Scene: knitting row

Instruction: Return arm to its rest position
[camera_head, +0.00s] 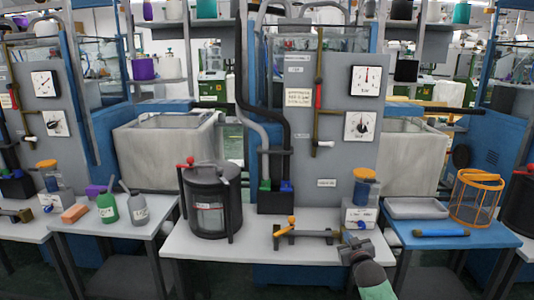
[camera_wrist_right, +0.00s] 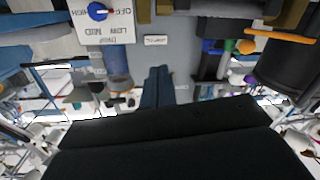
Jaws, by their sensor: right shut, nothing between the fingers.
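My right gripper (camera_head: 352,243) shows at the lower right of centre in the head view, with its grey and green arm coming up from the bottom edge. It is over the front right part of the white table (camera_head: 220,248). In the right wrist view, the picture is upside down and the two dark blue fingers (camera_wrist_right: 157,88) are together with nothing between them. My left gripper and arm are not in the head view.
A dark cylindrical vessel (camera_head: 208,205) with a red knob stands on the table. A brass valve fitting (camera_head: 300,233) lies left of my gripper. A dispenser with an orange lid (camera_head: 364,190) stands behind it. A blue side table (camera_head: 480,240) holds an orange wire basket (camera_head: 476,200).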

